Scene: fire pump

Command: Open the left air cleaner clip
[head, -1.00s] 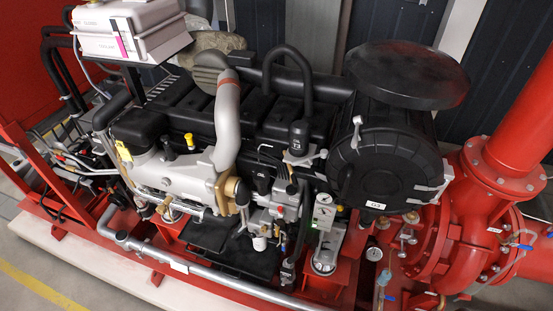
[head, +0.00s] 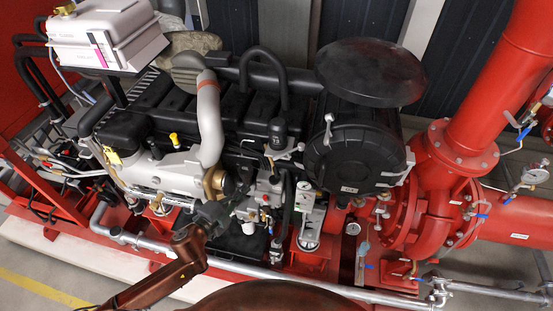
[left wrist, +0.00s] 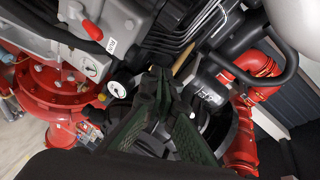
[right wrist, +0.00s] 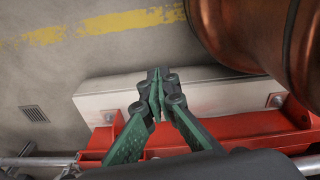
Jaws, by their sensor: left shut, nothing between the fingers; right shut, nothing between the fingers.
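The air cleaner (head: 352,158) is a black round canister at the right of the engine in the head view. Its left clip (head: 328,130) is a pale metal latch standing on the rim at the left; I cannot tell if it is latched. Another pale clip (head: 397,174) sits at the right rim. My left gripper (head: 218,214) is in front of the engine, left of and below the air cleaner, apart from the clip. The left wrist view shows its fingers (left wrist: 160,72) shut and empty. My right gripper (right wrist: 155,76) is shut and empty above the base frame.
A red pump with piping (head: 440,165) stands right of the air cleaner. Gauges (head: 304,198) and a silver pipe (head: 270,272) lie along the front. A white control box (head: 105,35) is at the upper left. Bare floor (right wrist: 50,75) lies beside the red frame.

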